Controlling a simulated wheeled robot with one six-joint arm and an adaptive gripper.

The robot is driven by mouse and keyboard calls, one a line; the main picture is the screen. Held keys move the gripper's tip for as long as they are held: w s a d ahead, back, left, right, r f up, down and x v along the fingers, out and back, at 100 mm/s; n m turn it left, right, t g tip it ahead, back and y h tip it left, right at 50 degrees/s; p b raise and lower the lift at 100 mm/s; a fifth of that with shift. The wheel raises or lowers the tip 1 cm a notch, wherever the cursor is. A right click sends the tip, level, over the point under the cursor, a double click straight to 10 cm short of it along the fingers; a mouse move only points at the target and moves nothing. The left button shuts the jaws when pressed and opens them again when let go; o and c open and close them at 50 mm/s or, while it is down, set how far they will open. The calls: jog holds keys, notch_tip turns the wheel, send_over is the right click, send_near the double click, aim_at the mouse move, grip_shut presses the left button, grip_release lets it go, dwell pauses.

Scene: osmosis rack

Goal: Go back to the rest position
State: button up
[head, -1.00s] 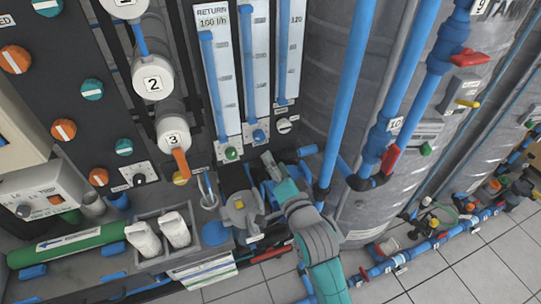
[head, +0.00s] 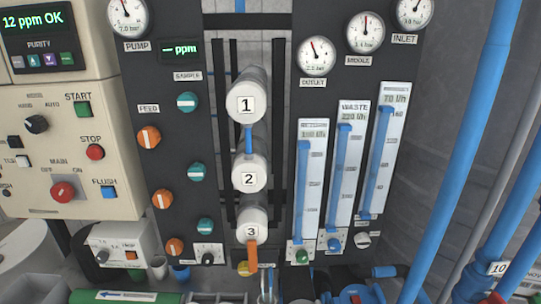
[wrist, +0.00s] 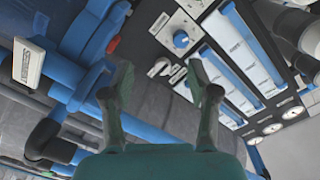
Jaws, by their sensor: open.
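My gripper (wrist: 162,85) shows in the wrist view with its two fingers spread apart and nothing between them. It points toward the rack's lower panel, close to blue pipes and the flow meter tubes (wrist: 225,68). My gripper and arm are out of the head view.
The rack's dark panel holds numbered white housings (head: 247,100), orange knobs (head: 149,137) and round gauges (head: 317,56). A beige control box (head: 70,150) stands at the left. A vertical blue pipe (head: 462,150) runs at the right, before a grey tank. Blue pipes (wrist: 90,85) cross near my gripper.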

jog(key=s+f+n+g, duration=0.1)
jog(key=s+f, duration=0.2)
jog(key=s, duration=0.2)
jog(key=s+f+n, duration=0.2)
jog(key=s+f, duration=0.1)
jog(key=s, duration=0.3)
jog(key=s+n+g, duration=0.1)
jog(key=s+n, duration=0.5)
jog(key=s, duration=1.9)
jog(key=shift+r+n+g, duration=0.3)
jog(key=shift+r+g, duration=0.1)
jog(key=shift+r, duration=0.05)
jog(key=shift+w+a, duration=0.1)
